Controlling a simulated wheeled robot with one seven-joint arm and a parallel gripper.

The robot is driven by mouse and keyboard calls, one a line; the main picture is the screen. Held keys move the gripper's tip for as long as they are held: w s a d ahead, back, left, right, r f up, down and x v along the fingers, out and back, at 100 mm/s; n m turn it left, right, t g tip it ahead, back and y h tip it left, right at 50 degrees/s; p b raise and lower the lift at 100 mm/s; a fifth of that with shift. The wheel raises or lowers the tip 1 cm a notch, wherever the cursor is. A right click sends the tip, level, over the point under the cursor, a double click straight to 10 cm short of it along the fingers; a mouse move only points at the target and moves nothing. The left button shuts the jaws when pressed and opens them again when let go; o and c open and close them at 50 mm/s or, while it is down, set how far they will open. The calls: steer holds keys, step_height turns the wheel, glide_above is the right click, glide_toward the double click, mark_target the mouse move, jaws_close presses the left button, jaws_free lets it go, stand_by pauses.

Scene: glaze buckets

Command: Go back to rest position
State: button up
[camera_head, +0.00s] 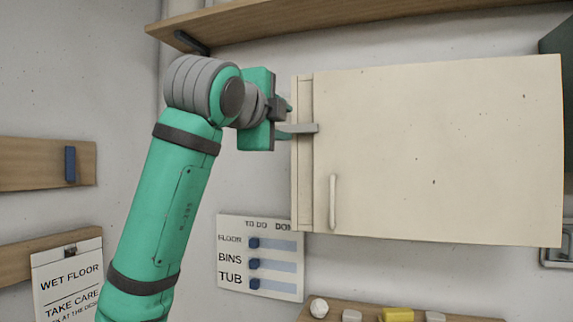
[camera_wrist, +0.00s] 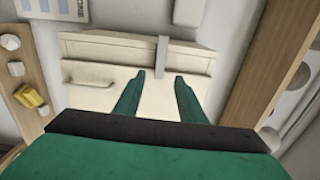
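My gripper (camera_head: 289,118) is at the left edge of a cream wall cabinet (camera_head: 430,150) in the head view. In the wrist view my gripper (camera_wrist: 159,76) has its two green fingers apart, with nothing between them, pointing at the cabinet (camera_wrist: 205,62). A grey bar (camera_head: 303,128) crosses the cabinet's left edge close to the fingertips. In the wrist view the grey bar (camera_wrist: 161,55) lies just beyond the gap between the fingers. I cannot tell whether a finger touches it. The cabinet door looks closed, with a pale upright handle (camera_head: 333,201).
A wooden shelf (camera_head: 330,27) runs above the cabinet and my gripper. A lower shelf (camera_head: 460,319) holds a yellow block (camera_head: 398,314) and small pale items. A to-do board (camera_head: 261,262) hangs below my gripper. A wet-floor sign (camera_head: 68,283) hangs at lower left.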

steer(key=w+a+f+n, duration=0.1)
steer(key=w+f+n, duration=0.25)
steer(key=f, duration=0.75)
steer(key=w+a+f+n, duration=0.15)
steer(key=w+f, duration=0.35)
steer(key=f, duration=0.5)
steer(key=w+f+n, duration=0.3)
steer(key=w+f, duration=0.1)
steer(key=f, duration=0.7)
steer(key=s+d+f+n+t+y, duration=0.1)
steer(key=s+f+n, duration=0.3)
steer(key=f, duration=1.1)
steer(key=s+d+f+n+y, duration=0.1)
steer(key=s+f+n, duration=0.2)
steer(key=f, duration=1.3)
steer(key=s+d+f+n+g+y, duration=0.1)
steer(key=s+d+f+n+y, duration=0.15)
steer(key=s+f, duration=0.9)
steer(key=s+d+f+n+y, duration=0.1)
steer(key=s+f+n, duration=0.2)
steer(key=s+f, duration=0.85)
steer(key=s+r+n+g, duration=0.1)
steer(key=s+r, duration=0.1)
steer(key=s, duration=3)
steer(key=shift+a+g, duration=0.2)
steer(key=shift+g, duration=0.2)
